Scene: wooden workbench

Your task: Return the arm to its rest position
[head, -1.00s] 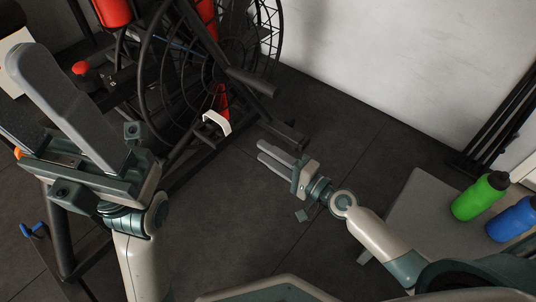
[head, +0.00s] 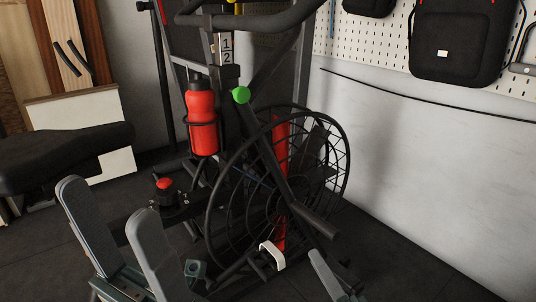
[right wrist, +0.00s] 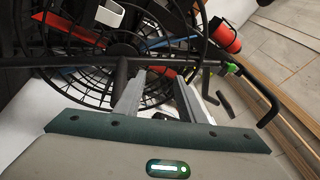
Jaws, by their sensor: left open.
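My left gripper (head: 105,200) is at the lower left of the head view, its two long grey fingers spread apart with nothing between them. My right gripper shows only as a grey finger (head: 325,275) at the bottom edge of the head view. In the right wrist view the right gripper (right wrist: 158,76) has its two fingers apart, with no object held between them. The arms behind both grippers are mostly out of the head view.
A black exercise bike with a caged fan wheel (head: 340,160) stands close beyond the grippers. It carries a red bottle (head: 202,120) and a red knob (head: 165,185). A black seat (head: 60,155) is at left. A white wall (head: 430,170) is at right.

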